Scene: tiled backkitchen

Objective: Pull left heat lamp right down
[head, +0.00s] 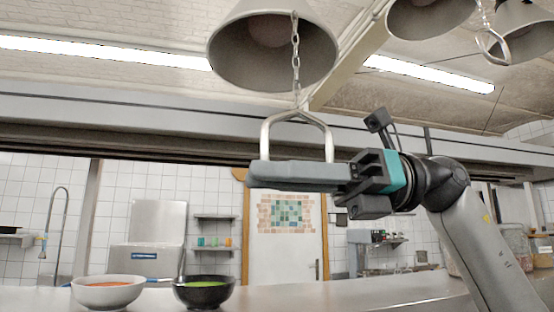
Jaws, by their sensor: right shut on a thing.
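The left heat lamp (270,45) is a grey cone shade at the top middle. A chain (296,60) hangs in front of it and ends in a metal pull handle (329,128) shaped like a triangle. My right gripper (262,174) reaches in from the right and is shut on the handle's lower part, its fingers hiding the bottom bar. The gripper lies level, below the lamp shade. My left gripper does not show.
More heat lamps (522,35) hang at the top right, with another handle (493,47) beside them. A white bowl (108,293) and a black bowl (204,293) stand on the counter (340,294) at the lower left. The counter right of the bowls is clear.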

